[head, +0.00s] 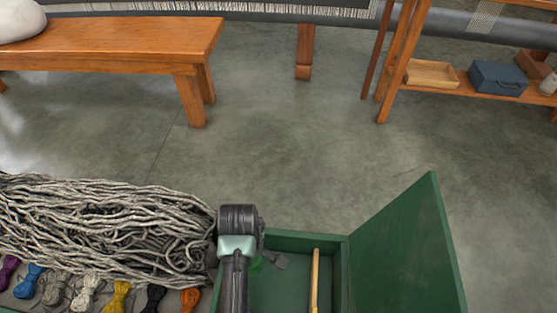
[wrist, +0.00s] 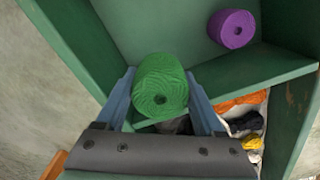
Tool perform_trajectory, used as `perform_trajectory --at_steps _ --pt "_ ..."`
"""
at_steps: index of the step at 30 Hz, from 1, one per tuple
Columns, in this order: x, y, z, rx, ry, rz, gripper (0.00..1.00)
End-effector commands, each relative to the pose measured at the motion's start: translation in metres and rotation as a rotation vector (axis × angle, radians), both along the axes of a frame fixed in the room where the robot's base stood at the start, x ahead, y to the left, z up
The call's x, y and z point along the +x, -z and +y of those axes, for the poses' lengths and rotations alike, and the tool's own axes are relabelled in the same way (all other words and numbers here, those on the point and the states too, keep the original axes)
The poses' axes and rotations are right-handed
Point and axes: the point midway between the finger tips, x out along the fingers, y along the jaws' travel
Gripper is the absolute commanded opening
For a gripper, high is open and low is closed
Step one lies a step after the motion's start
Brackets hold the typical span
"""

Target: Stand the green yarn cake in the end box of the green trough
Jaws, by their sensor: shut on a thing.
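The green yarn cake (wrist: 160,88) is between the two blue-grey fingers of my gripper (wrist: 160,78) in the wrist view. My gripper is shut on it. In the head view only a small green bit of the cake (head: 256,263) shows beside my gripper (head: 266,259), over the left part of the green trough (head: 290,239). The wrist view shows green walls and a divider (wrist: 250,69) around the cake. The cake hides what is under it, so I cannot tell whether it touches the floor of a box.
A wooden stick (head: 315,280) is at the trough. A green panel (head: 405,250) stands up on the right. Grey strands (head: 110,225) and several coloured skeins (head: 120,295) lie to the left.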

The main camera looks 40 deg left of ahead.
Motion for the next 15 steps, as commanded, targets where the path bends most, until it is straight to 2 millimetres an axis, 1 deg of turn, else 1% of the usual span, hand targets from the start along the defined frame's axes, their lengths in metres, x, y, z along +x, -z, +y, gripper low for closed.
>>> perform_trajectory --at_steps 2,5,12,15 --pt "0.000 0.002 0.000 0.001 -0.004 -0.001 0.15" --pt "0.000 0.013 0.000 0.000 -0.002 0.000 0.15" --pt "0.000 0.058 0.000 -0.001 0.001 0.001 0.15" --pt "0.001 0.065 0.000 0.000 0.002 -0.001 0.15"
